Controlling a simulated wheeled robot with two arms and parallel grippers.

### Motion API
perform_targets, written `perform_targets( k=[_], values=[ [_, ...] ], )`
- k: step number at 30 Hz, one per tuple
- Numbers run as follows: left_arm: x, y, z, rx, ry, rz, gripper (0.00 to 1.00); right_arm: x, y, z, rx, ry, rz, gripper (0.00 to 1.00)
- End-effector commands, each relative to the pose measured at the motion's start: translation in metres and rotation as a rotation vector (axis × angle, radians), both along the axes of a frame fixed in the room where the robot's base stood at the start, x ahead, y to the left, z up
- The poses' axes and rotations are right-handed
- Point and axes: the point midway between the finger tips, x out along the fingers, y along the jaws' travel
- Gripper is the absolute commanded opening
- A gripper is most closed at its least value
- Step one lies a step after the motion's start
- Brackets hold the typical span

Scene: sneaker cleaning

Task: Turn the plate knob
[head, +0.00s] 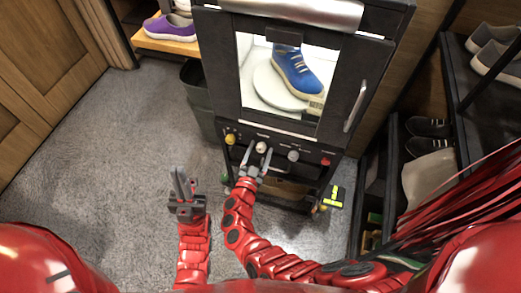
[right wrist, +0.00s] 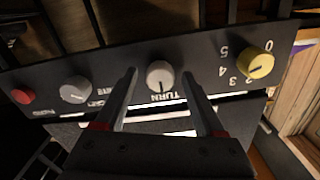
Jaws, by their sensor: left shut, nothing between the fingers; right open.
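The plate knob is the white knob (right wrist: 160,75) marked "TURN" in the right wrist view. In the head view the same white knob (head: 261,147) sits on the machine's dark control panel. My right gripper (head: 257,157) is open right at this knob, and in the right wrist view its two fingers (right wrist: 160,85) stand one on each side of it with gaps. I cannot tell from these views whether a finger touches it. My left gripper (head: 180,178) is shut and empty, held over the carpet left of the machine. A blue sneaker (head: 296,70) stands on the round plate (head: 268,84) behind the machine's window.
A yellow knob (right wrist: 255,64), a grey knob (right wrist: 75,89) and a red button (right wrist: 22,96) share the panel. A dark bin (head: 195,88) stands left of the machine (head: 361,75). Shelves with shoes (head: 428,127) are at the right. The carpet (head: 90,165) at left is clear.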

Motion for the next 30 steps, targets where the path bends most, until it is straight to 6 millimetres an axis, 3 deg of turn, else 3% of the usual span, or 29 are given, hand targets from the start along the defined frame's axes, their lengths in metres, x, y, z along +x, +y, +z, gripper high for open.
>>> perform_targets(
  k=[2, 12, 22, 30],
  values=[
    [0.000, 0.000, 0.000, 0.000, 0.000, 0.000, 0.00, 0.000, 0.000, 0.000, 0.000, 0.000, 0.000, 0.60],
    [0.000, 0.000, 0.000, 0.000, 0.000, 0.000, 0.00, 0.000, 0.000, 0.000, 0.000, 0.000, 0.000, 0.00],
    [0.000, 0.000, -0.004, 0.000, 0.000, 0.000, 0.00, 0.000, 0.000, -0.001, 0.026, -0.009, -0.001, 0.00],
    [0.000, 0.000, -0.023, 0.000, 0.000, 0.000, 0.00, 0.000, -0.001, -0.004, 0.162, -0.056, -0.003, 0.00]
  ],
)
